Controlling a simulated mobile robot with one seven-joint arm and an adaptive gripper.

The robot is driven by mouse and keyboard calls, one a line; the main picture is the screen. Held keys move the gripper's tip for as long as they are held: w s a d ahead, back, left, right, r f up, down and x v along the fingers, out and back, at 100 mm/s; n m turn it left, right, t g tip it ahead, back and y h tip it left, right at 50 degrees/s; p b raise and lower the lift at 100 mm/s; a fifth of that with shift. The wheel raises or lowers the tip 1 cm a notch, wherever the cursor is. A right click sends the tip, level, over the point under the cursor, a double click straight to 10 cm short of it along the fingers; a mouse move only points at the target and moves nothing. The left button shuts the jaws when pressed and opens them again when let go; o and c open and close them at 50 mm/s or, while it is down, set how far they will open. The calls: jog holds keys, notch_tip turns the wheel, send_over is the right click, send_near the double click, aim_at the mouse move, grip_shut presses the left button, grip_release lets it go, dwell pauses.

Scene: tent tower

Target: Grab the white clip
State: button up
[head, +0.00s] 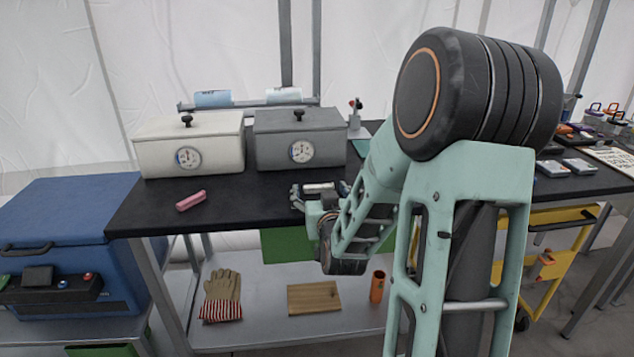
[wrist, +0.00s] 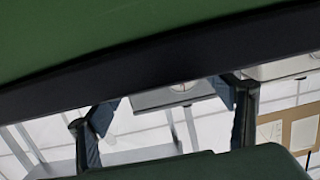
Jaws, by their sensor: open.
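My gripper (head: 312,194) is open over the front part of the black table, in front of the grey box. Its two fingers (wrist: 168,112) stand apart in the wrist view, with a box and its round dial seen between them. A pale bar-shaped thing (head: 320,187) shows at the gripper in the head view; I cannot tell whether it is the white clip or a part of something else. I cannot make out a white clip for certain in either view. My arm hides part of the table to the right of the gripper.
A white box (head: 220,145) and a grey box (head: 275,145) with dials stand at the back. A pink block (head: 190,200) lies at the left. Several small looped items (head: 610,110) are at far right, too small to identify. A blue cooler (head: 70,220) is left of the table.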

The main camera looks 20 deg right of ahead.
jog(key=shift+w, duration=0.15)
jog(key=c, duration=0.9)
jog(key=shift+o, duration=0.2)
